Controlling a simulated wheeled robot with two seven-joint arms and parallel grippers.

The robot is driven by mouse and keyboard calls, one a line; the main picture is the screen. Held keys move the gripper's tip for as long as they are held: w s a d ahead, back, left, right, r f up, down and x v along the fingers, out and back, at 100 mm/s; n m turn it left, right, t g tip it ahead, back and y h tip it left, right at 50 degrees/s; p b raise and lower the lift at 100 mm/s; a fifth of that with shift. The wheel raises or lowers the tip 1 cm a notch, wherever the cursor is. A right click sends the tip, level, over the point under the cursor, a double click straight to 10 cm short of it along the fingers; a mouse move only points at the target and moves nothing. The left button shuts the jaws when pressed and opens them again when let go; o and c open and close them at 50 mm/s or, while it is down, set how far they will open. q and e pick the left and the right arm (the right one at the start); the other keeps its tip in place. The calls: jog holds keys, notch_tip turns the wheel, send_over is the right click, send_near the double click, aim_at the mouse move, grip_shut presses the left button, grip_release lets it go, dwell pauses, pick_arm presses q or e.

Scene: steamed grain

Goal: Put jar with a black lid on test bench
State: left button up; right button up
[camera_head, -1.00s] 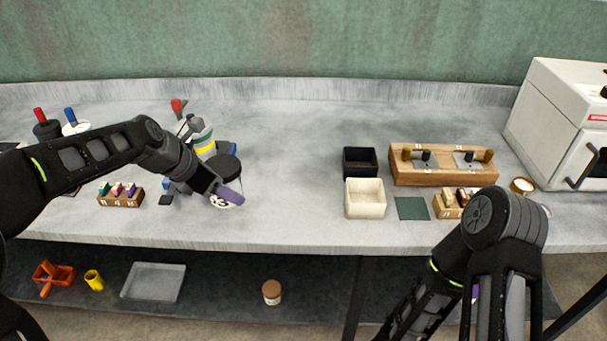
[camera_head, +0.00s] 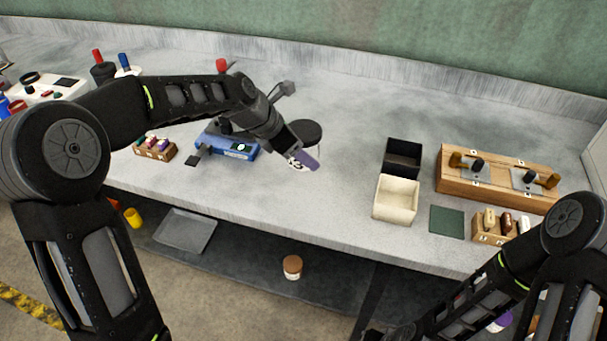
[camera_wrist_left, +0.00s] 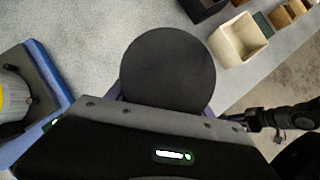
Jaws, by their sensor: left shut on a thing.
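The jar with a black lid (camera_head: 304,132) is in my left gripper (camera_head: 307,160), over the grey bench (camera_head: 330,205), right of the blue stirrer-like device (camera_head: 243,148). Its round black lid (camera_wrist_left: 168,70) fills the middle of the left wrist view, between the purple fingers. The gripper is shut on the jar, which looks roughly upright. Part of its pale label shows beside the finger. I cannot tell whether its base touches the bench.
A black bin (camera_head: 403,157) and a cream bin (camera_head: 396,199) stand right of the jar, with a green mat (camera_head: 447,221) and a wooden rack (camera_head: 495,180) beyond. A jar with a brown lid (camera_head: 292,267) is on the lower shelf. Bench between jar and bins is clear.

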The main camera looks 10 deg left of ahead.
pick_arm(q)
jog(key=shift+f, duration=1.5)
jog(key=shift+f, duration=1.85)
jog(key=shift+f, duration=0.1)
jog(key=o, duration=1.6)
jog(key=v, duration=1.2)
jog(key=shift+s, duration=0.1)
